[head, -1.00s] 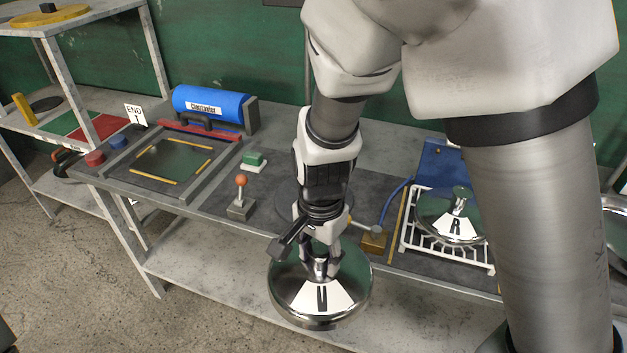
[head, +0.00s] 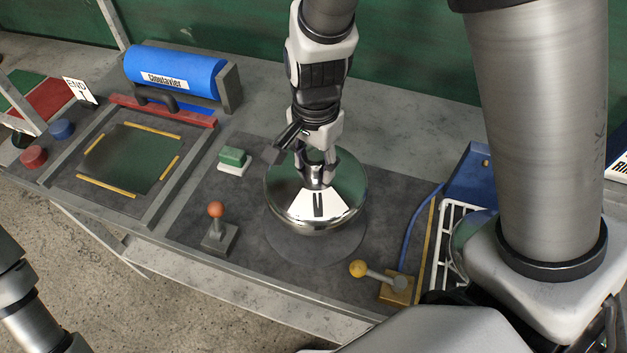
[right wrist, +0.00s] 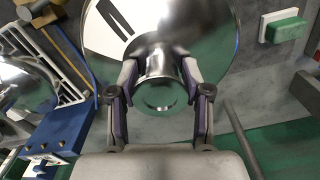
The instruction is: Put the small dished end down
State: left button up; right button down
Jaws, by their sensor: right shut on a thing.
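My right gripper (head: 317,178) is shut on the knob of a shiny dished end (head: 290,205) with a white label patch and a dark letter, like a U. The dished end is roughly level, dome up, over a round grey disc (head: 318,252) on the dark bench panel. The disc's front part shows; I cannot tell whether the dished end touches it. In the right wrist view both fingers (right wrist: 160,82) clasp the knob below the dished end (right wrist: 212,28). My left gripper is out of view; only part of my left arm shows at lower left.
An orange-knobbed lever (head: 217,222) and a green button (head: 234,157) stand left of the disc. A yellow-knobbed lever (head: 372,273) stands at front right. A white rack (head: 450,222) with another dished end is partly behind my arm. A blue roller (head: 176,72) lies back left.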

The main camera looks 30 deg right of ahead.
aim_at(314, 182)
notch_tip(314, 182, down, 6)
jog(key=shift+s+a+r, duration=0.1)
jog(key=shift+r, duration=0.15)
jog(key=shift+f+b, duration=0.7)
jog(key=shift+f, duration=1.35)
jog(key=shift+f, duration=0.15)
jog(key=c, duration=0.5)
grip_release()
